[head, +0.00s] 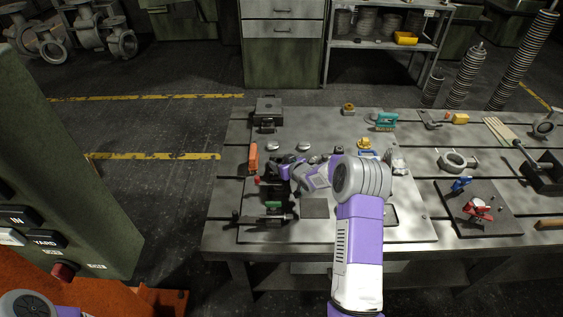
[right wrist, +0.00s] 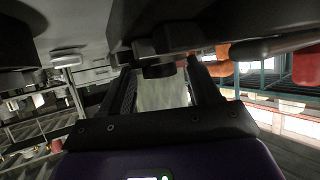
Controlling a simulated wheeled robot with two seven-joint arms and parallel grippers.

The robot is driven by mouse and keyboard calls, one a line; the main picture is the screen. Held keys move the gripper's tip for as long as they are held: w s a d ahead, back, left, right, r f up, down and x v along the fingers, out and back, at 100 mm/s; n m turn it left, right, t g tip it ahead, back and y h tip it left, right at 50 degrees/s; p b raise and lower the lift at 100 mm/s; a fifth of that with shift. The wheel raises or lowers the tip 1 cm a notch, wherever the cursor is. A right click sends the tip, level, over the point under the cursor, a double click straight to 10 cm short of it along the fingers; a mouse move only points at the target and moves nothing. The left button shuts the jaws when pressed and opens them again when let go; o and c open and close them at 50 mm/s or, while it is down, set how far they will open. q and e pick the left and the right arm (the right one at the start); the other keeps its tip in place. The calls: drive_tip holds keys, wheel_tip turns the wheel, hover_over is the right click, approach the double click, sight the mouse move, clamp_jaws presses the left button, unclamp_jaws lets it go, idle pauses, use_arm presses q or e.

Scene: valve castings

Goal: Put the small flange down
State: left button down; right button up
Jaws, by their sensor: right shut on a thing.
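My right arm reaches over the metal workbench (head: 232,190), and its gripper (head: 284,170) is low over the left part of the bench plate, among tools. In the right wrist view the two dark fingers (right wrist: 164,78) stand a little apart, shut on the small flange. A dark roundish piece (right wrist: 158,69) shows between the fingertips; I cannot make out its full shape. In the head view the held flange is hidden by the gripper. Two small silver discs (head: 272,146) (head: 303,147) lie just behind the gripper. My left gripper is out of view.
An orange block (head: 253,157) stands left of the gripper, with a green piece (head: 273,205) in front. A dark vise-like block (head: 268,109) is behind. A ring casting (head: 457,160) and a dark board (head: 490,226) with red and blue parts are right. Bare bench shows at the back middle.

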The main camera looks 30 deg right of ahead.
drive_tip(key=shift+f, duration=0.35)
drive_tip(key=shift+f+b, duration=0.15)
drive_tip(key=shift+b, duration=0.2)
drive_tip(key=o, duration=1.3)
drive_tip(key=shift+s+f, duration=0.1)
drive_tip(key=shift+f, duration=0.05)
drive_tip(key=p+v, duration=0.1)
drive_tip(key=v, duration=0.6)
drive_tip(key=shift+s+d+r+p, duration=0.1)
drive_tip(key=shift+s+r+p, duration=0.15)
drive_tip(key=shift+p, duration=0.15)
drive_tip(key=shift+w, duration=0.1)
